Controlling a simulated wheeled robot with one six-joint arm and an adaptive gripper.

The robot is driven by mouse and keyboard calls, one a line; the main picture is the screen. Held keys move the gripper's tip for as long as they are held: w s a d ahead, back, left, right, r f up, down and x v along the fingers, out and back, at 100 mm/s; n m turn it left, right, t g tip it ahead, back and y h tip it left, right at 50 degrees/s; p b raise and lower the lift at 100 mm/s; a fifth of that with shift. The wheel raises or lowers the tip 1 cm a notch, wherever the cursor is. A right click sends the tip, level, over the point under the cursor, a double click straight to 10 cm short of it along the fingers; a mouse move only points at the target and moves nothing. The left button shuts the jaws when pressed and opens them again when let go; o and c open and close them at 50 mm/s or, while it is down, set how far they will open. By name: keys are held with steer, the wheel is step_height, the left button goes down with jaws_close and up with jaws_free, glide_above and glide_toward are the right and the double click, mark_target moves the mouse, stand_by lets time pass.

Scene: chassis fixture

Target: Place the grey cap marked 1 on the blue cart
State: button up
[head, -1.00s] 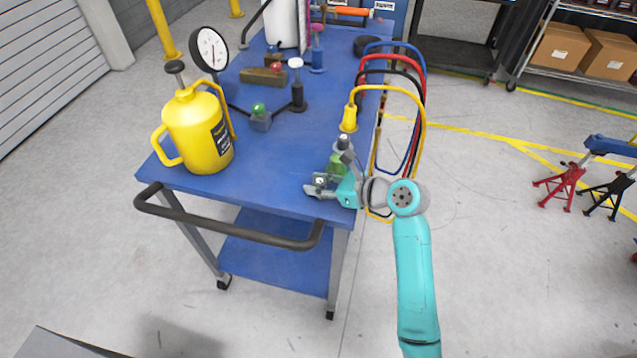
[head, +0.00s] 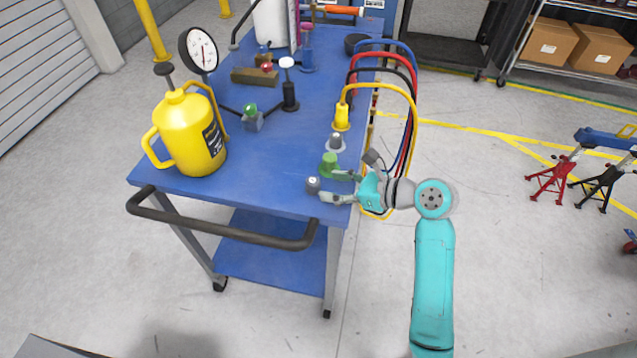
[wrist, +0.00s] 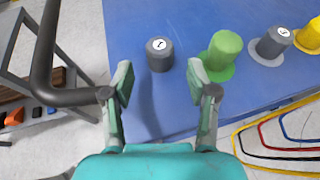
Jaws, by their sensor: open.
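The small grey cap (head: 312,185) with a marked white top stands upright on the blue cart (head: 262,178), near its front right corner. In the wrist view the cap (wrist: 159,56) stands just beyond my fingertips, centred between their lines. My gripper (head: 341,187) is open and empty at the cart's right edge, to the right of the cap. In the wrist view its two fingers (wrist: 160,80) are spread apart, with bare blue surface between them. The mark on the cap looks like a 1, though it is small.
A green flanged cap (head: 329,163) stands close to my upper finger. Behind it are a grey flanged cap (head: 336,141) and a yellow one (head: 341,117). Coloured hoses loop off the right edge. A yellow jug (head: 188,135) stands left; cart space between is clear.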

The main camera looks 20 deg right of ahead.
steer(key=shift+v, duration=2.65)
steer(key=shift+s, duration=0.1)
